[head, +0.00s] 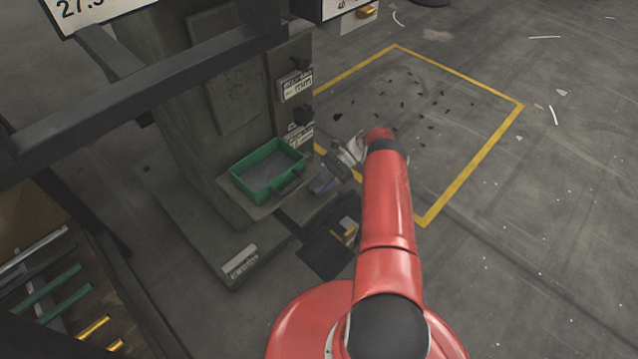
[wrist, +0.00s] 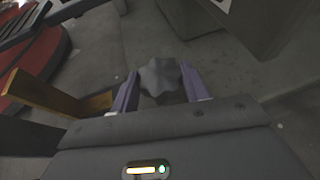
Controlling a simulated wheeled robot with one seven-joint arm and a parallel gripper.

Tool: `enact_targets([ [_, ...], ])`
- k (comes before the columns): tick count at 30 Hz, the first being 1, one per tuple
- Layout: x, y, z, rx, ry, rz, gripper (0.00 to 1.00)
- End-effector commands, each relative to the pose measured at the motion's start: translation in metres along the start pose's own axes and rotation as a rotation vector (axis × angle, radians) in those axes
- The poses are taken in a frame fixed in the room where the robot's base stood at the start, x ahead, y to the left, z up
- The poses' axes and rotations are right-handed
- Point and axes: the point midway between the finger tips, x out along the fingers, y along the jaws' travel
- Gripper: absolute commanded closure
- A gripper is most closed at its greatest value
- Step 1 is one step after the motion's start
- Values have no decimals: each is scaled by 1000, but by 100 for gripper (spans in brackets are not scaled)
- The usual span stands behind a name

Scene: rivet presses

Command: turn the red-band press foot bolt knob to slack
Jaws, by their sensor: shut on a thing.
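A grey lobed knob (wrist: 160,76) shows in the wrist view between the two purple fingers of my gripper (wrist: 160,92). The gripper is shut on the knob, one finger on each side. In the head view my gripper (head: 323,183) is low beside the press (head: 180,120), just right of the green tray. The knob cannot be made out there. No red band shows clearly on the press. The knob's turn position cannot be read.
The green tray (head: 266,172) sits on the press ledge, close to my gripper. Dark control knobs and label plates (head: 296,86) are on the press side above. A rack of bars (head: 50,290) stands at lower left. The yellow-outlined floor (head: 440,120) holds small dark scraps.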

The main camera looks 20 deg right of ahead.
Motion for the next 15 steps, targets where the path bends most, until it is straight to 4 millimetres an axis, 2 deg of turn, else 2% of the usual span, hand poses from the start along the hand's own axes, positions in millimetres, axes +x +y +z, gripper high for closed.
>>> enact_targets([
  [15,0,-1,0,-44,-3,105,77],
])
